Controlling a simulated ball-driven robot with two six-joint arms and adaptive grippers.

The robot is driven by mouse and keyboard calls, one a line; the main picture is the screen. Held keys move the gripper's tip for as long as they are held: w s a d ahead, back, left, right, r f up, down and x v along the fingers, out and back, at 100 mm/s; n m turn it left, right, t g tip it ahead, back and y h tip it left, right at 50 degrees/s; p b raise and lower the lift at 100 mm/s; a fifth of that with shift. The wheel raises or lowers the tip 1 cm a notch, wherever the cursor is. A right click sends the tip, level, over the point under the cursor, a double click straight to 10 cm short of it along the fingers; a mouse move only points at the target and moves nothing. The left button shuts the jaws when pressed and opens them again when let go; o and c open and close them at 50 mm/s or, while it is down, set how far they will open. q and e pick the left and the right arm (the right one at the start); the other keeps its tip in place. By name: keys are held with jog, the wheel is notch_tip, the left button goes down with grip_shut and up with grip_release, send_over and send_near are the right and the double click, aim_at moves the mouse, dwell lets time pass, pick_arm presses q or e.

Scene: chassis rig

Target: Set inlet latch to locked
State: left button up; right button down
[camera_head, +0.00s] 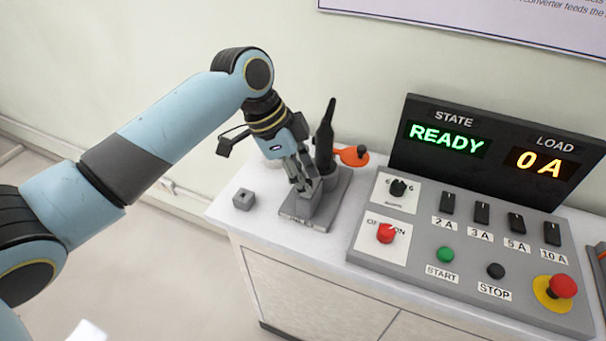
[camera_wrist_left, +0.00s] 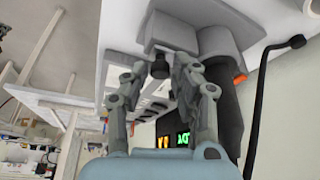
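My left gripper (camera_head: 304,185) points down at a grey block (camera_head: 305,203) on a grey base plate (camera_head: 333,212) at the left of the white bench. In the left wrist view its two fingers (camera_wrist_left: 160,72) stand apart, on either side of a small dark knob (camera_wrist_left: 160,67) at the block, with a gap showing. A black upright handle (camera_head: 325,135) stands just behind the gripper, and an orange lever with a round knob (camera_head: 355,155) sticks out to its right. I cannot tell for certain which part is the inlet latch. My right gripper is out of view.
A small grey block with a hole (camera_head: 243,199) lies left of the plate. A grey control panel (camera_head: 420,255) stands to the right, with switches, buttons and a red emergency stop (camera_head: 562,286). Its display (camera_head: 490,150) reads READY and 0 A.

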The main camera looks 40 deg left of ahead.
pick_arm(q)
grip_shut()
jog(key=shift+w+a, duration=0.2)
jog(key=shift+w, duration=0.45)
jog(key=shift+w+a, duration=0.15)
jog(key=shift+w, duration=0.5)
jog(key=shift+r, duration=0.1)
jog(key=shift+o, duration=0.6)
grip_release()
jog(key=o, duration=0.3)
jog(key=shift+w, duration=0.1)
